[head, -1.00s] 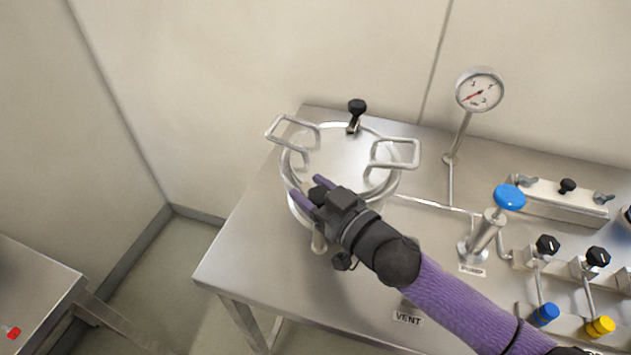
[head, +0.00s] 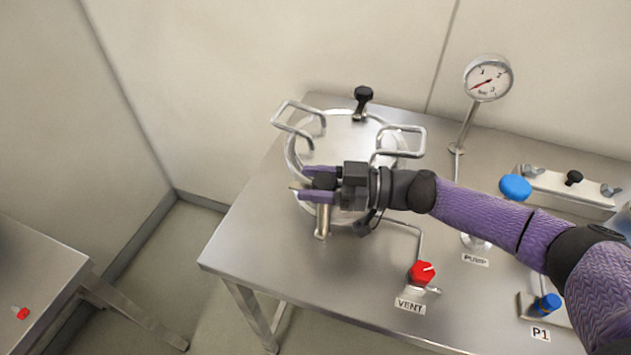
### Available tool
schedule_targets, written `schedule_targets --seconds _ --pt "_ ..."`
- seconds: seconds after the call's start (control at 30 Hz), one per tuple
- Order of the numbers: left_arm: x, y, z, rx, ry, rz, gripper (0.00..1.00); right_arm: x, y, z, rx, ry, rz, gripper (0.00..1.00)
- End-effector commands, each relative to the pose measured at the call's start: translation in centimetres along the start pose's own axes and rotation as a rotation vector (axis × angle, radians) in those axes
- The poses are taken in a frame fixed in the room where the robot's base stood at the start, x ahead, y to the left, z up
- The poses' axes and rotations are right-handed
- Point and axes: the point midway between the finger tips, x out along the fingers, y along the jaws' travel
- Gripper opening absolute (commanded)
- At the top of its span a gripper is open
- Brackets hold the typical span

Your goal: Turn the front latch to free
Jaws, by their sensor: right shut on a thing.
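The steel vessel with a round lid (head: 345,140) stands on the steel table. The front latch (head: 322,220) is at the lid's near edge, a metal piece with a black knob on it. My right gripper (head: 316,184) reaches in from the right and is shut on the front latch's knob, one purple finger on each side. The gripper hides part of the lid's near rim and much of the latch, so its exact angle is hard to tell. A back latch (head: 363,97) with a black knob stands upright at the far rim. My left gripper is out of view.
Two wire handles (head: 403,140) rise from the lid. A red vent valve (head: 422,273), the pump's blue knob (head: 515,187) and a gauge (head: 488,78) stand to the right. The table's front left is clear. A side table (head: 40,290) is at left.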

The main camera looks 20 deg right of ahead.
Motion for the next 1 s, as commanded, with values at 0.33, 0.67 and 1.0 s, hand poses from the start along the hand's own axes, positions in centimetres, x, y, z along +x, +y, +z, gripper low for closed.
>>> schedule_targets --seconds 0.33,0.67,1.0 --pt "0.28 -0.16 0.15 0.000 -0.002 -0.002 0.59 0.05 -0.09 -0.05 0.000 0.001 -0.048 0.00" --pt "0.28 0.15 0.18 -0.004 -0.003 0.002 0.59 0.06 -0.12 -0.03 0.000 0.001 -0.049 0.59" --pt "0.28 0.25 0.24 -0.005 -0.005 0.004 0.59 0.04 -0.11 0.00 0.000 0.001 -0.048 0.92"
